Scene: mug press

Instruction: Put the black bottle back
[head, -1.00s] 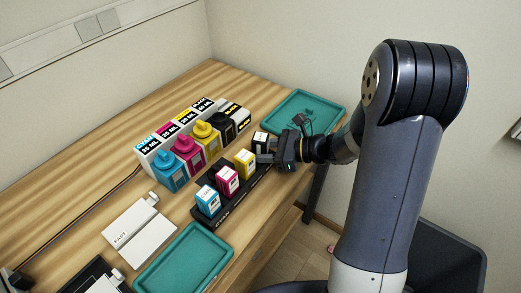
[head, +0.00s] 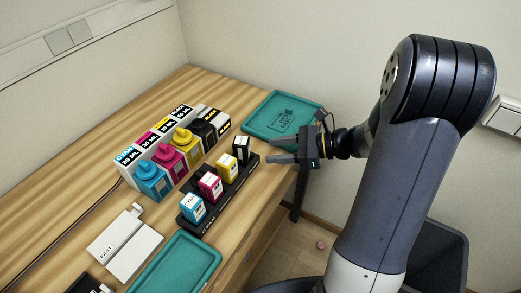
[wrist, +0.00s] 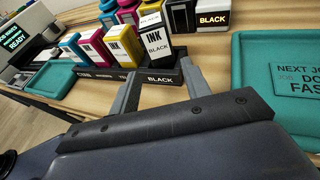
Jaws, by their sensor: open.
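The black bottle (head: 204,131) stands upright at the far right end of the row of ink bottles, in front of its white and black box (head: 214,117). In the wrist view the bottle (wrist: 181,15) is partly hidden by a black cartridge (wrist: 158,47). That cartridge (head: 241,150) stands at the far end of the dark rack (head: 210,217), above the label BLACK; how deep it sits I cannot tell. My gripper (head: 269,152) is open and empty, just right of this cartridge and apart from it. In the wrist view its fingers (wrist: 160,82) spread with the cartridge beyond them.
Cyan (head: 192,207), magenta (head: 210,186) and yellow (head: 227,168) cartridges fill the rack. A teal tray (head: 255,128) lies at the back right, another (head: 175,268) at the front. A white FAST device (head: 125,246) lies at left.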

